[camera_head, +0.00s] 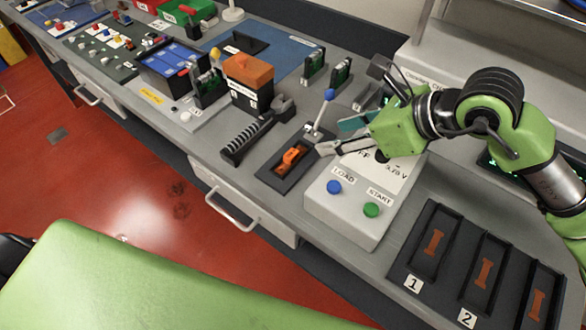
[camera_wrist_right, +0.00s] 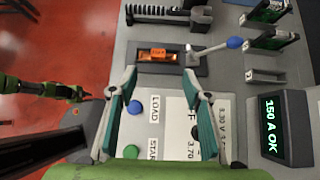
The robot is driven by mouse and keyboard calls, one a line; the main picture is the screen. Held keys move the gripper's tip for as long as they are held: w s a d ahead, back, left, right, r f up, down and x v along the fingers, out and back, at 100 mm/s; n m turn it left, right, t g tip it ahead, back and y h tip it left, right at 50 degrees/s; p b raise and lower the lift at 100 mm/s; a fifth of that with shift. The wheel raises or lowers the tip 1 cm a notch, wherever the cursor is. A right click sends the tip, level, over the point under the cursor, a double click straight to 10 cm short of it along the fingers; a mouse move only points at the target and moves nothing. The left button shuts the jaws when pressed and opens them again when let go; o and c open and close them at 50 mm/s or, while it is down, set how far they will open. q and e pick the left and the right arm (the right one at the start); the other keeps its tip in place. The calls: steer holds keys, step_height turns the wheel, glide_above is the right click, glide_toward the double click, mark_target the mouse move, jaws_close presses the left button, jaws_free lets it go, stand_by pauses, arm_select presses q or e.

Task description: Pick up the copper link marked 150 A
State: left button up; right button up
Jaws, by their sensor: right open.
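The copper link with an orange body (camera_head: 291,158) lies in a dark shallow tray (camera_head: 272,178) left of the white tester. In the right wrist view the link (camera_wrist_right: 158,56) shows beyond the fingertips; the marking on it is too small to read surely. My right gripper (camera_head: 332,137) is open and empty above the tester, just right of the link and apart from it. Its spread fingers show in the right wrist view (camera_wrist_right: 160,78). A green and black part, seemingly my left gripper (camera_wrist_right: 72,92), shows over the floor there; its fingers are unclear.
The white tester (camera_head: 335,210) has blue and green buttons and a blue-knobbed lever (camera_head: 328,96) beside the tray. A display (camera_wrist_right: 285,128) reads 150 A OK. Numbered trays (camera_head: 412,262) hold copper links at lower right. A black ribbed tool (camera_head: 250,138) lies left of the tray.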

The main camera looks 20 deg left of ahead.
step_height(320, 180, down, 3)
steer(key=shift+f+b, duration=0.1)
steer(key=shift+b, duration=0.75)
steer(key=shift+a+f, duration=0.1)
steer(key=shift+f, duration=0.1)
steer(key=p, duration=0.2)
glide_toward(292, 154)
steer(key=x, duration=0.3)
steer(key=shift+w+f, duration=0.2)
steer(key=shift+f, duration=0.2)
steer(key=shift+a+f, duration=0.15)
steer(key=shift+a, duration=0.1)
steer(key=p+x, duration=0.1)
steer(key=x, duration=0.3)
steer(key=shift+a+f+p, duration=0.1)
steer(key=shift+a+p, duration=0.25)
steer(key=shift+a, duration=0.1)
arm_select(q)
steer(key=shift+w+r, duration=0.15)
steer(key=shift+w, duration=0.05)
arm_select(e)
steer(key=shift+w, duration=0.1)
steer(key=c, duration=1.2)
